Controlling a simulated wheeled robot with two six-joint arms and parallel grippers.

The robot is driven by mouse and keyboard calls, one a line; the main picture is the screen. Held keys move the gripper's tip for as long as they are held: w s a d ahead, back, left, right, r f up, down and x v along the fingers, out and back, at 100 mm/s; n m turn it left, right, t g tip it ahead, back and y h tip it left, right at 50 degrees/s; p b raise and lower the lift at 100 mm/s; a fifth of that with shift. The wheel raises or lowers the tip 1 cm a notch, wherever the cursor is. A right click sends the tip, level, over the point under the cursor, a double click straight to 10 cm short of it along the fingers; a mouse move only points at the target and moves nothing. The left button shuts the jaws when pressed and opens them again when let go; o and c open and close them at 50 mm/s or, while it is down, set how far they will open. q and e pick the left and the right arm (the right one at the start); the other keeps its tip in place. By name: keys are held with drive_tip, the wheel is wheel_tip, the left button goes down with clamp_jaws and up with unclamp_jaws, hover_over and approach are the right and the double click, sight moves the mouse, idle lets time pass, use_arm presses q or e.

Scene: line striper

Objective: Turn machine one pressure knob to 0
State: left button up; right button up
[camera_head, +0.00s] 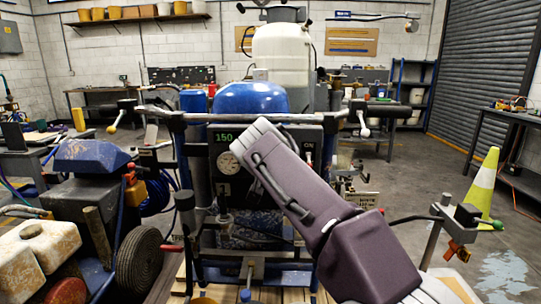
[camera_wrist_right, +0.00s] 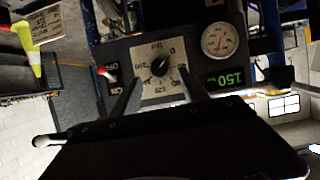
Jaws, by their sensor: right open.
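In the right wrist view the panel appears upside down. It shows the black pressure knob (camera_wrist_right: 159,66) on a light dial plate, the gauge (camera_wrist_right: 219,41) and the display (camera_wrist_right: 232,79). My right gripper (camera_wrist_right: 159,76) is open, with its two fingers on either side of the knob. Whether they touch it is unclear. In the head view my right forearm hides the knob and gripper. My left gripper is not in view.
A red switch (camera_wrist_right: 107,73) with ON/OFF labels sits beside the dial. A blue tank (camera_head: 250,97) and metal handlebar stand above the panel. Another machine (camera_head: 95,160) is at the left. A yellow-white cone (camera_head: 484,185) stands at the right on open floor.

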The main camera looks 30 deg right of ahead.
drive_tip(key=v, duration=0.4)
drive_tip(key=shift+s, duration=0.1)
